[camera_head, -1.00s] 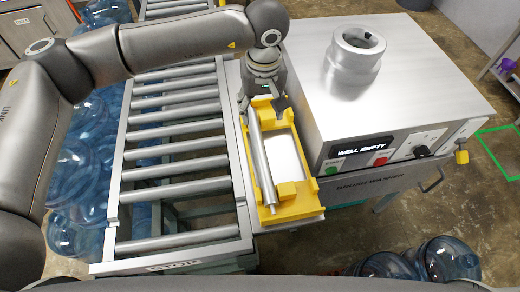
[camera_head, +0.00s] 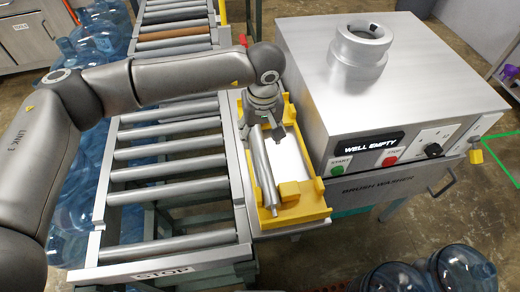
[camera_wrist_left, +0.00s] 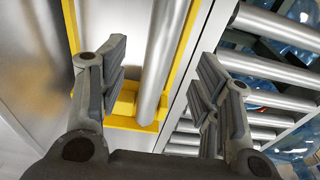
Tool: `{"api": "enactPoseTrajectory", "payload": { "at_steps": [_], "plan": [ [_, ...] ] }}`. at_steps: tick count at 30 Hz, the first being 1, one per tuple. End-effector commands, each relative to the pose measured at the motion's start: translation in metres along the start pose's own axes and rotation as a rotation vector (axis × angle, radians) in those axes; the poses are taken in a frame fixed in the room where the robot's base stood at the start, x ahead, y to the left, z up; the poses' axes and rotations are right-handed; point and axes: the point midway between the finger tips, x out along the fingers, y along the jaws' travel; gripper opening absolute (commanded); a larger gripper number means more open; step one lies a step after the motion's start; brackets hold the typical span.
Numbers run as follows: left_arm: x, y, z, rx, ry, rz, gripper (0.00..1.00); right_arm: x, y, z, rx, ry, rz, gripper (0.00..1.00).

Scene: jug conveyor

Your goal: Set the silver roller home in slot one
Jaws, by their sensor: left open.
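The silver roller (camera_head: 264,175) lies lengthwise along the left side of a yellow tray (camera_head: 300,214), beside the conveyor. My left gripper (camera_head: 277,132) is over the far half of the tray, pointing down and empty. In the left wrist view, its spread fingers (camera_wrist_left: 160,65) stand either side of the roller (camera_wrist_left: 152,100), with no contact visible. The roller conveyor (camera_head: 168,168) has a wide gap (camera_head: 175,220) between its nearest roller and the others. No slot number is readable. My right gripper is out of view.
The brush washer (camera_head: 400,80) stands close on the tray's right. A STOP plate (camera_head: 163,274) marks the conveyor's near end. Blue jugs (camera_head: 80,215) crowd the conveyor's left, with more jugs (camera_head: 462,270) at lower right. A far conveyor holds a brown roller (camera_head: 175,33).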

Motion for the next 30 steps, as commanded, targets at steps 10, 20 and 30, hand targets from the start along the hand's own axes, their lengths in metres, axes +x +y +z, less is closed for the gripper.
{"api": "enactPoseTrajectory", "payload": {
  "at_steps": [10, 20, 30],
  "plan": [
    [0.032, -0.001, 0.002, -0.001, -0.003, -0.002, 0.59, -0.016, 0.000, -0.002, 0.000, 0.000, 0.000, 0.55],
    [0.068, -0.001, 0.002, -0.001, 0.001, 0.000, 0.59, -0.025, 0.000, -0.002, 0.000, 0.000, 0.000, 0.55],
    [0.068, -0.001, 0.002, -0.001, 0.001, 0.000, 0.38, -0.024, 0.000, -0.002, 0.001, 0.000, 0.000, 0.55]
  ]
}}
